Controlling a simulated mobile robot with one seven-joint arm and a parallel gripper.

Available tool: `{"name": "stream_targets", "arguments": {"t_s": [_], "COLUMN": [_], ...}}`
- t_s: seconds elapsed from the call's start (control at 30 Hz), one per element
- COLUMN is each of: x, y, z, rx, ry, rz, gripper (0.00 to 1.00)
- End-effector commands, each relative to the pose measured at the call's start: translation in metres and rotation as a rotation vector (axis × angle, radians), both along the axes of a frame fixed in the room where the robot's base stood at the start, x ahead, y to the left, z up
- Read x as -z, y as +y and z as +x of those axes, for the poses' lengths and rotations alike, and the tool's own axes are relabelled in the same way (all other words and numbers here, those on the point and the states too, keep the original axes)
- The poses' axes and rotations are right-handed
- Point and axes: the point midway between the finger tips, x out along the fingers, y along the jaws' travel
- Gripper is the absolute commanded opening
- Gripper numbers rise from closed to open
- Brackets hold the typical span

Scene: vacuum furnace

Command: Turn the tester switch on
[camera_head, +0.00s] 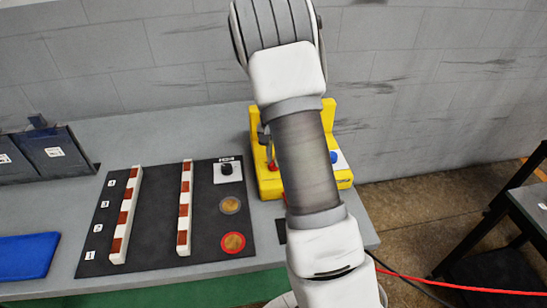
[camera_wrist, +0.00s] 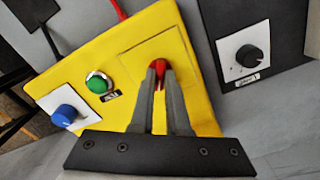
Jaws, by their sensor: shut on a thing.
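The yellow tester box (camera_head: 268,188) stands at the back right of the grey bench, partly hidden behind my arm. In the wrist view the box (camera_wrist: 112,58) shows a red switch (camera_wrist: 157,65) on a square panel. My gripper (camera_wrist: 160,76) is shut on this red switch, with one fingertip at each side of it. In the head view a red part of the box (camera_head: 272,165) shows just left of my arm. My fingers hide the lower part of the switch, and its exact position cannot be told.
A green button (camera_wrist: 97,83) and a blue knob (camera_wrist: 65,112) are left of my fingers in the wrist view. A black board (camera_head: 140,240) with striped bars and a black knob (camera_head: 226,169) lies left of the box. A blue tray (camera_head: 25,256) is at far left.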

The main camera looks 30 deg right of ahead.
Motion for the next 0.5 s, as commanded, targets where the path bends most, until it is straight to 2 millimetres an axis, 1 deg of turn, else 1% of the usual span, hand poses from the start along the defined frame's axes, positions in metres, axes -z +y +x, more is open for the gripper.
{"name": "stream_targets", "arguments": {"t_s": [0.03,0.07,0.2,0.23,0.5], "x": [-0.0013,-0.0013,-0.0010,-0.0009,-0.0009], "y": [-0.0005,-0.0005,-0.0005,-0.0004,-0.0002], "z": [0.0011,0.0011,0.0008,0.0008,0.0003], "rx": [0.002,0.002,0.001,0.001,0.000], "ry": [-0.004,-0.004,-0.004,-0.003,-0.001], "rz": [-0.001,-0.001,-0.001,0.000,0.000], "gripper": [0.00,0.15,0.41,0.44,0.44]}}
